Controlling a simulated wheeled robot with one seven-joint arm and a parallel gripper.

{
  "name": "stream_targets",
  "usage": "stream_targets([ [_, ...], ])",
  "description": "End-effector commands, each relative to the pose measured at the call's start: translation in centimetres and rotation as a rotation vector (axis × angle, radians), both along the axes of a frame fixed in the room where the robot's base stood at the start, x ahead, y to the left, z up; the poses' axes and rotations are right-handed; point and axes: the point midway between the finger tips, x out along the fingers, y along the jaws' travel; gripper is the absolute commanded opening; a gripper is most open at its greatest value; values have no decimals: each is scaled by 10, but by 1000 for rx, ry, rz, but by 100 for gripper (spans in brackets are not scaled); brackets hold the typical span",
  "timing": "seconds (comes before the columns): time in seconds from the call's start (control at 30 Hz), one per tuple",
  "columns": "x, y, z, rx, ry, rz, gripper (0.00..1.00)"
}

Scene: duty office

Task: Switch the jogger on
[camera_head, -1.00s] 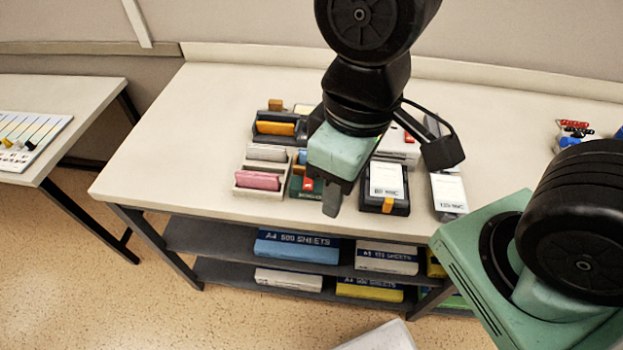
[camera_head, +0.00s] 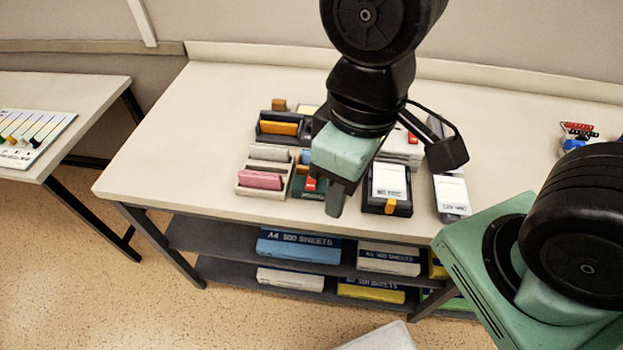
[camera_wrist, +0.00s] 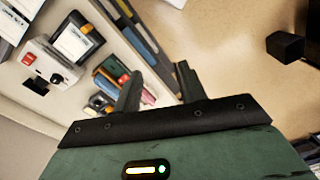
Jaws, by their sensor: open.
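My gripper (camera_head: 334,203) hangs over the front part of the long table, fingers pointing down. In the wrist view its two fingers (camera_wrist: 158,74) stand apart with nothing between them. A small green unit with a red switch (camera_head: 311,184) is partly hidden just left of the fingers; its red part also shows in the wrist view (camera_wrist: 122,79). A pale machine (camera_head: 402,150) behind the arm also bears a red part; the wrist view shows it with a red button (camera_wrist: 28,58) and a dark opening. I cannot tell for sure which one is the jogger.
A black tray with white sheets and an orange tab (camera_head: 388,205) is right of the gripper, beside a white stack (camera_head: 452,193). Holders with a pink block (camera_head: 260,180) and an orange block (camera_head: 279,128) stand left. The table's left part is clear.

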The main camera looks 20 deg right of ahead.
Motion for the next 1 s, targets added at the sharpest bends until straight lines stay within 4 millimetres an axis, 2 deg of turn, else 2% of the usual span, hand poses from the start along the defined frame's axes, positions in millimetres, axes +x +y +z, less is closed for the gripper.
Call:
stream_targets([
  [0.27,0,0,0,0,0,0,41],
  [0.37,0,0,0,0,0,0,16],
  [0.4,0,0,0,0,0,0,5],
  [0.43,0,0,0,0,0,0,0],
  [1.0,0,0,0,0,0,0,0],
])
